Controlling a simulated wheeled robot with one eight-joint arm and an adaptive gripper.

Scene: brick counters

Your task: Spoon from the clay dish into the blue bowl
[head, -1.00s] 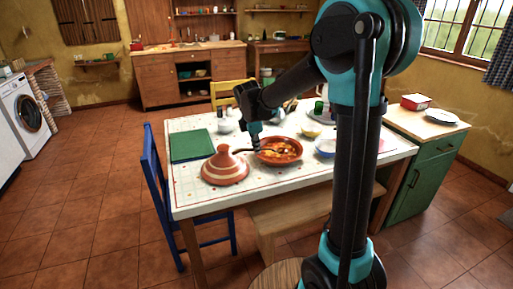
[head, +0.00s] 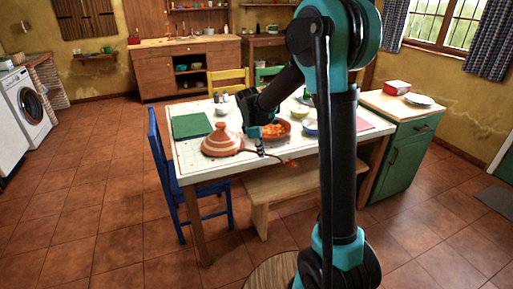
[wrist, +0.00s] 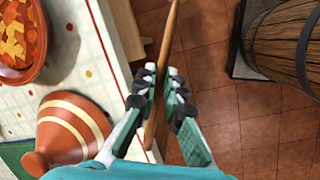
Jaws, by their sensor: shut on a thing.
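My gripper (head: 260,151) is shut on the wooden spoon (wrist: 168,40). The spoon also shows in the head view (head: 278,158), held crosswise near the table's front edge. In the wrist view my gripper (wrist: 162,97) has the handle between its fingertips, with floor tiles beneath. The clay dish (head: 284,135) of orange and yellow food stands behind my gripper, partly covered by it. The dish also shows at the wrist view's upper left (wrist: 42,62), apart from the spoon. The blue bowl (head: 310,128) stands right of the dish, partly hidden by my arm.
A striped conical clay lid (head: 222,143) stands left of the dish, near a green mat (head: 191,125). A pale bowl (head: 299,111) stands behind the dish. A wooden bench (head: 262,188) runs along the table front, with a blue chair (head: 160,165) at left.

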